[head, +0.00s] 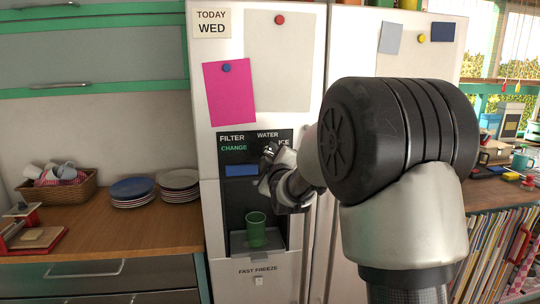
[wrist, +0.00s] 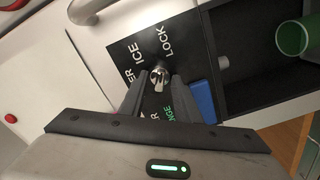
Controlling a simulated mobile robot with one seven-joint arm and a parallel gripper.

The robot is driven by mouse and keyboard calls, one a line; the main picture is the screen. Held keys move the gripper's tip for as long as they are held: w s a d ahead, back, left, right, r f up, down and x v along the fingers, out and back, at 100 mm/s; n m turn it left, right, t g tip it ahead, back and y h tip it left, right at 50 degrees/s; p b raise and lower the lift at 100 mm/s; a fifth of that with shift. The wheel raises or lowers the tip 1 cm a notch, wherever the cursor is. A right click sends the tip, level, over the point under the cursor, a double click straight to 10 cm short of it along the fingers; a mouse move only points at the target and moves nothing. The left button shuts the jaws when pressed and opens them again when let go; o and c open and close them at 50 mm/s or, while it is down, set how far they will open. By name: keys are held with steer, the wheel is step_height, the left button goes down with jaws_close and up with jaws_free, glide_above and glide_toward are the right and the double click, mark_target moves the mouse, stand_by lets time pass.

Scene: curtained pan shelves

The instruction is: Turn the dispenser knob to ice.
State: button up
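The dispenser knob (wrist: 158,77) is a small silver knob on the black dispenser panel (wrist: 190,47), with the words ICE and LOCK beside it and WATER partly covered. My gripper (wrist: 160,80) is at the panel, with one dark finger on each side of the knob. A narrow gap seems to show beside the knob, so the fingers look open around it; firm contact cannot be seen. Which word the knob points to is not clear. In the head view my gripper (head: 270,152) covers the knob and part of the WATER and ICE labels.
A counter (head: 150,230) with plates (head: 133,187) and a basket (head: 62,192) is at left.

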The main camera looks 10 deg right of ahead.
steer(key=shift+c, duration=0.5)
jaws_close()
steer(key=shift+f+n+b, duration=0.15)
steer(key=shift+n+b, duration=0.15)
steer(key=shift+b, duration=0.25)
steer(key=shift+n+b, duration=5.5)
steer(key=shift+b, duration=1.1)
steer(key=shift+r, duration=0.2)
